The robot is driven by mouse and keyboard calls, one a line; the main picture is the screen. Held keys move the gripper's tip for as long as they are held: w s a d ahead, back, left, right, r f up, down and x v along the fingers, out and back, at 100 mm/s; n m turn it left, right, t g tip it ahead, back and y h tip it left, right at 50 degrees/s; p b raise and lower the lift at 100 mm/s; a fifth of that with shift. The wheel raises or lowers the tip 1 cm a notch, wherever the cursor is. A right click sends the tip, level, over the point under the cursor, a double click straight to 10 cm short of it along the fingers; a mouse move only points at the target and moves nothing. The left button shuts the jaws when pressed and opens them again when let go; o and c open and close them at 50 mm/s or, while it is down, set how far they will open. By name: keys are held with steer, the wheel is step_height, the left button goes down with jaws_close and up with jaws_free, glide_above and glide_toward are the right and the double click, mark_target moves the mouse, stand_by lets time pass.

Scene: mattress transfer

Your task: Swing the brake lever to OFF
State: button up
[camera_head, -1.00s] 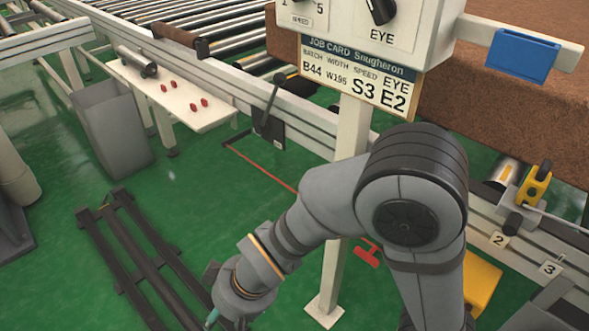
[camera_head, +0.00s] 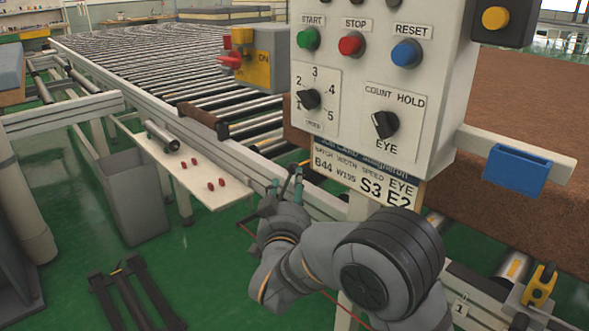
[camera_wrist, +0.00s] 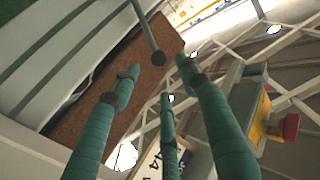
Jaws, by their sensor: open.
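The brake lever (camera_wrist: 149,34) is a thin rod with a dark round knob in the wrist view. Its knob is between and beyond my open fingertips, and I cannot tell whether they touch it. In the head view my gripper (camera_head: 287,186) is in front of the conveyor's side rail, where the lever stands. It hides most of the lever and its mounting plate there, so I cannot read any ON or OFF mark. In the wrist view my gripper (camera_wrist: 160,78) shows several green fingers spread apart, holding nothing.
A control panel (camera_head: 352,120) with buttons and dials stands close right of my gripper. A yellow switch box (camera_head: 250,65) marked ON, with a red handle, is behind it. A white shelf (camera_head: 190,175) with red pegs and a grey bin (camera_head: 135,205) are at left. A brown mattress (camera_head: 535,215) lies at right.

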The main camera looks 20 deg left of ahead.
mark_target(293, 171)
steer(key=x, duration=0.9)
steer(key=shift+w+p, duration=0.1)
steer(key=shift+p, duration=0.2)
jaws_close()
stand_by(0.5)
